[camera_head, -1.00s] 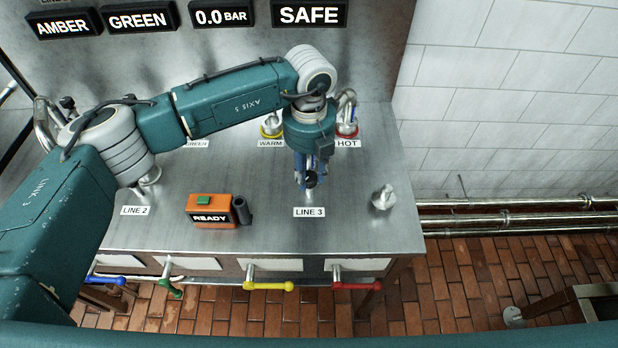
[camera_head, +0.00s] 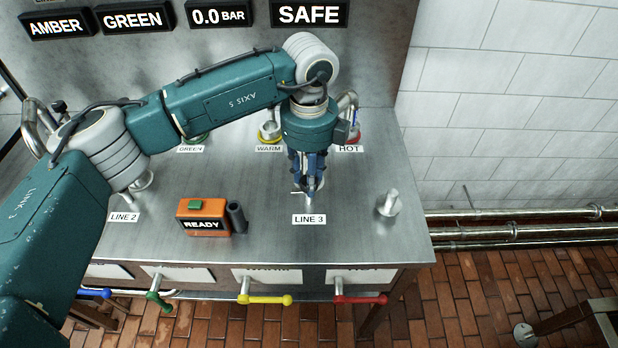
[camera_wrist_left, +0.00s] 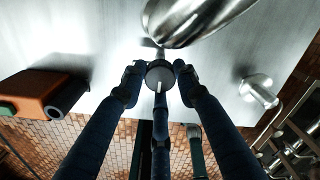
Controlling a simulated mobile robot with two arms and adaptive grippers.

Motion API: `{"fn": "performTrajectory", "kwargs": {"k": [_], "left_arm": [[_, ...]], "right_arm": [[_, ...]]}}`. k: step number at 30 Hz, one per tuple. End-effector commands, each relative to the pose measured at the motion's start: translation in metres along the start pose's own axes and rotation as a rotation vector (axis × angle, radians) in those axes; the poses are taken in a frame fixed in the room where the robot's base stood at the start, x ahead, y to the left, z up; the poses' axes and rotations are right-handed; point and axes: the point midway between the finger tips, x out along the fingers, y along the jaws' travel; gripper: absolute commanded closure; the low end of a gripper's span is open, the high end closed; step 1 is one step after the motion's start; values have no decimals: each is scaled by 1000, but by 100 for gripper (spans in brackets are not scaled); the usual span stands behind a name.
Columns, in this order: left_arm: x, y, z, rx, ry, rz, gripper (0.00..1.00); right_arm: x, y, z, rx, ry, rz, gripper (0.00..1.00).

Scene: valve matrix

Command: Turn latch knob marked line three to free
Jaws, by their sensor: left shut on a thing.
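The line 3 latch knob stands on the steel bench just behind the "LINE 3" label (camera_head: 309,219). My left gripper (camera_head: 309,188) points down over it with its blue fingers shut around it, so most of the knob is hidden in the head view. In the left wrist view the knob (camera_wrist_left: 159,74) is a grey disc with a short pale mark, between the fingertips. I cannot see any "free" marking. My right gripper is in neither view.
An orange "READY" box (camera_head: 203,217) with a dark cylinder stands left of the knob. A metal fitting (camera_head: 388,204) stands to the right. Warm (camera_head: 269,132) and hot fittings are behind my gripper. Coloured handles, including a yellow one (camera_head: 265,299), line the front edge.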

Motion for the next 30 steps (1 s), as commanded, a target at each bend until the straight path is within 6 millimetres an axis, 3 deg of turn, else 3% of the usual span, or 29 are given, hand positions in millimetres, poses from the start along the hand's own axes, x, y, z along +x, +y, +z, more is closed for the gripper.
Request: {"fn": "performTrajectory", "kwargs": {"k": [16, 17, 19, 30], "left_arm": [[-4, -2, 3, -32, -6, -10, 96], [-4, -2, 3, -32, -6, -10, 68], [-4, -2, 2, -32, -5, -10, 54], [-5, -1, 1, -29, -3, -4, 51]], "right_arm": [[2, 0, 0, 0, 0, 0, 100], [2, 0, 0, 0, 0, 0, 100], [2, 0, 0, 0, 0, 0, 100], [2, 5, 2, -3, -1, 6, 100]]}}
